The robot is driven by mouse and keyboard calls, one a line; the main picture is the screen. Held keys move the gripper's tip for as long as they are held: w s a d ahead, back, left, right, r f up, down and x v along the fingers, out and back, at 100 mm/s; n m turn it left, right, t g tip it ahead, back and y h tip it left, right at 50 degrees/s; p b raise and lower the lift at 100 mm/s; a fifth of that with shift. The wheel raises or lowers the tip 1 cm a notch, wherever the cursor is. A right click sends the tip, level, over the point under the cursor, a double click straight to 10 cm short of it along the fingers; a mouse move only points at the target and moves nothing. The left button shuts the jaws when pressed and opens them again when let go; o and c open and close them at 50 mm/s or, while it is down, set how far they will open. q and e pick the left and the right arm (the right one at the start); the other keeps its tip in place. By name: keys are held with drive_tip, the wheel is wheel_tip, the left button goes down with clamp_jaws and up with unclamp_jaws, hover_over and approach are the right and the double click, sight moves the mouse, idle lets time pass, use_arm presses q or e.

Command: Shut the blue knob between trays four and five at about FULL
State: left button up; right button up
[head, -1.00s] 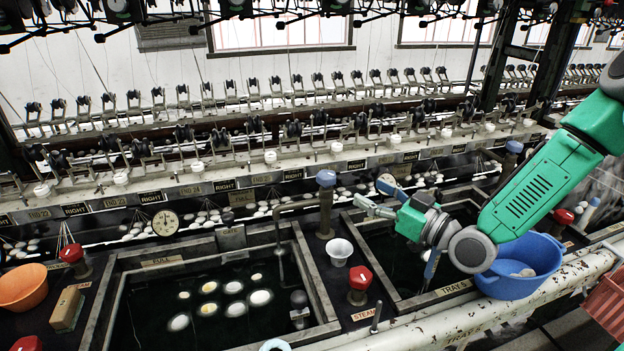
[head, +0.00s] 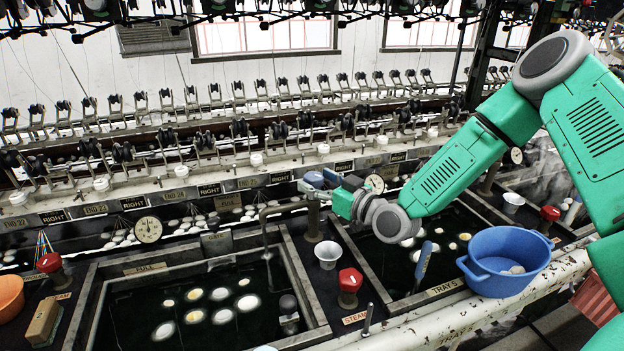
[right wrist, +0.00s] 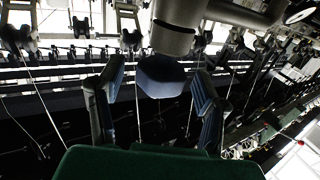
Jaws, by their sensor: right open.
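The blue knob (head: 313,180) tops a dark post (head: 313,221) between the left-hand tray (head: 325,325) and the tray labelled TRAY 5 (head: 374,284). My right gripper (head: 322,183) is at the knob's height, its fingers partly hiding it in the head view. In the right wrist view the blue knob (right wrist: 161,76) lies between the two open fingers of the right gripper (right wrist: 160,80), with a gap visible on each side. I cannot tell whether a finger touches it. My left gripper is not in view.
Red steam knobs (head: 350,281) stand near the front edge. A white cup (head: 328,254) sits before the blue knob's post. A blue basin (head: 505,262) stands at the front right. A curved pipe (head: 264,222) rises left of the post. White cocoons (head: 221,294) float in the trays.

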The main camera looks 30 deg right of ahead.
drive_tip(key=shift+w+a, duration=0.15)
drive_tip(key=shift+w, duration=0.7)
drive_tip(key=c, duration=1.2)
drive_tip(key=shift+c, duration=0.2)
drive_tip(key=shift+a+m+h, duration=0.1)
drive_tip(key=shift+m+h, duration=0.3)
drive_tip(key=m+h, duration=0.3)
drive_tip(key=h, duration=0.2)
drive_tip(key=shift+h+b, duration=0.35)
drive_tip(key=shift+h, duration=0.05)
drive_tip(key=shift+d+r+m+g+h, duration=0.1)
drive_tip(key=shift+m+g+h, duration=0.35)
drive_tip(key=shift+m+h, duration=0.7)
drive_tip(key=shift+d+m+g+h, duration=0.1)
drive_tip(key=shift+m+g+h, duration=0.35)
drive_tip(key=shift+m+h, duration=0.7)
drive_tip(key=shift+h, duration=0.6)
